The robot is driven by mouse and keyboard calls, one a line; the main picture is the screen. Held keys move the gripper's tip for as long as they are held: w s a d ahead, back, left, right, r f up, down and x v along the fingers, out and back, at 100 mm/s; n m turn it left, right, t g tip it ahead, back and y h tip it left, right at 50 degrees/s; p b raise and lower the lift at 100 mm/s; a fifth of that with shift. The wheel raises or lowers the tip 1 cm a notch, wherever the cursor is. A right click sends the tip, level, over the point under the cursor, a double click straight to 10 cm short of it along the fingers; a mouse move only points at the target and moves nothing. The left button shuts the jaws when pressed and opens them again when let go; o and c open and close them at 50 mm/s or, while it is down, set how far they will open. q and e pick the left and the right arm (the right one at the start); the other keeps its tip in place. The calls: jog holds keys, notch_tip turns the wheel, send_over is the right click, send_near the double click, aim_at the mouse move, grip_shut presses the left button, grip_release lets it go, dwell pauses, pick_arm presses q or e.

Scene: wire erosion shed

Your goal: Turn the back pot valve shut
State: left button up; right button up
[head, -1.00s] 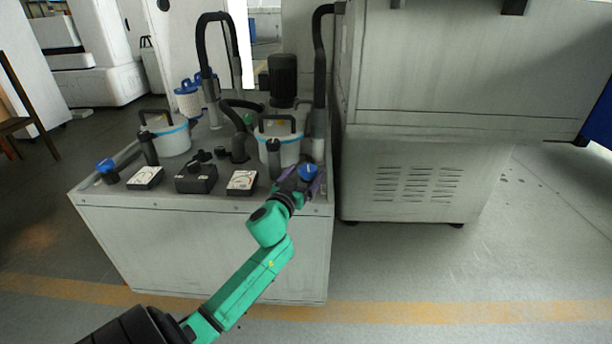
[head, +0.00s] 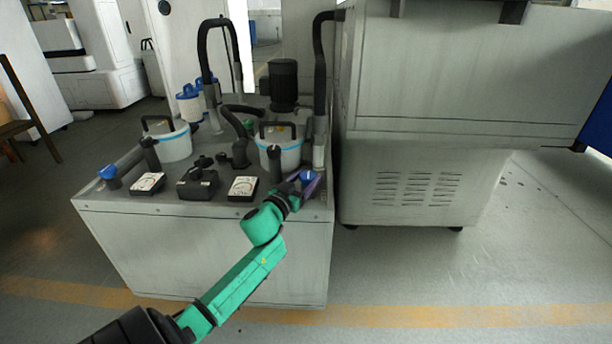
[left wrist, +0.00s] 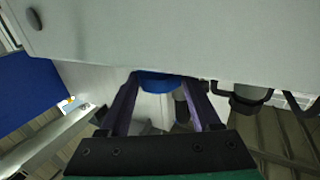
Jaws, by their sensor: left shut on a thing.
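The valve at the right pot has a blue knob (head: 307,176) at the right front corner of the cabinet top. My left gripper (head: 311,183), with purple fingers on a green arm, is shut on this knob. In the left wrist view the blue knob (left wrist: 158,83) sits between the two fingers. The right pot (head: 279,150) is white with a blue band and a black handle, just behind the valve. A like blue-knobbed valve (head: 107,172) stands at the left front corner, near the left pot (head: 172,144). The valve's turn angle cannot be told. My right gripper is not in view.
The grey cabinet (head: 205,245) carries two white-faced gauges, a black box (head: 198,185), black hoses and a dark motor (head: 283,84). A large grey machine (head: 430,185) stands close on the right. The floor in front is clear.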

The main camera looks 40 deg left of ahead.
pick_arm(q)
jog(key=o, duration=1.4)
jog(key=shift+c, duration=0.2)
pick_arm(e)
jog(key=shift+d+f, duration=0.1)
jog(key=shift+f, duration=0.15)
pick_arm(q)
jog(key=shift+s, duration=0.1)
jog(key=shift+s+d, duration=0.1)
jog(key=shift+s, duration=0.2)
jog(key=s+d+p, duration=0.2)
jog(key=s, duration=1.1)
jog(key=shift+s, duration=0.3)
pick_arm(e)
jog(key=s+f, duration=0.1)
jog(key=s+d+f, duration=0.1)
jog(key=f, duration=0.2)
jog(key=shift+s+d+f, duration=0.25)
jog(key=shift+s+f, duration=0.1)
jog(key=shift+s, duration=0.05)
pick_arm(q)
jog(key=shift+d, duration=0.1)
